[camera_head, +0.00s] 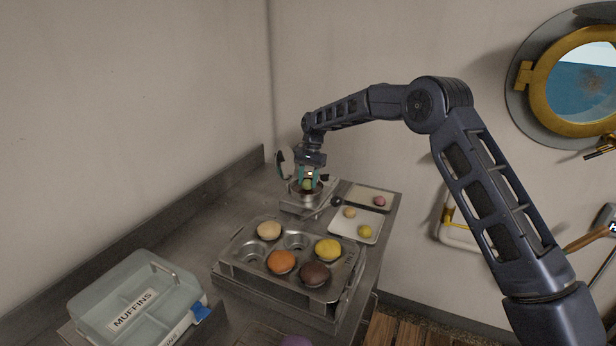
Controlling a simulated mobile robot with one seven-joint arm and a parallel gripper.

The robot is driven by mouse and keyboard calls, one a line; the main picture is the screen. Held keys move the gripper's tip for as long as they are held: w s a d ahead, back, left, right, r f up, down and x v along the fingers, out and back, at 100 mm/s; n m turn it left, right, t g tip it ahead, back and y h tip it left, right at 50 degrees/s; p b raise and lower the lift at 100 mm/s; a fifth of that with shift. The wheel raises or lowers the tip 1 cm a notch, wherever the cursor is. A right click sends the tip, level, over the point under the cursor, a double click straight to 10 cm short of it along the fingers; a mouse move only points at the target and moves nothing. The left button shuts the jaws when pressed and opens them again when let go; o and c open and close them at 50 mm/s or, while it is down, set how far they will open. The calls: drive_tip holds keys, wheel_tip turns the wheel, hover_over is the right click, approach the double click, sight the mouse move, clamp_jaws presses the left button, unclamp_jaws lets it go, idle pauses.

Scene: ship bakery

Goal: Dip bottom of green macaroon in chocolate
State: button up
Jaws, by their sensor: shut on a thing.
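My gripper (308,176) is at the back of the counter, pointing down, with teal fingertips. It is shut on the green macaroon (308,185), a small light-green shape between the fingers. The macaroon is over a metal pot (303,199) that has a dark inside, which looks like the chocolate. From this angle I cannot tell whether the macaroon's bottom touches the chocolate.
A muffin tin (233,265) with several muffins is in front of the pot. White trays with macaroons (354,236) (369,197) stand to the right. A clear box labelled MUFFINS (135,300) is front left. A ladle (335,202) lies beside the pot.

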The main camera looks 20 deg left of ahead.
sight(308, 180)
drive_tip(key=shift+f, duration=0.75)
idle(1.0)
drive_tip(key=shift+r, duration=0.25)
idle(0.6)
drive_tip(key=shift+r, duration=1.5)
drive_tip(key=shift+r, duration=0.1)
idle(0.3)
drive_tip(key=shift+r, duration=2.9)
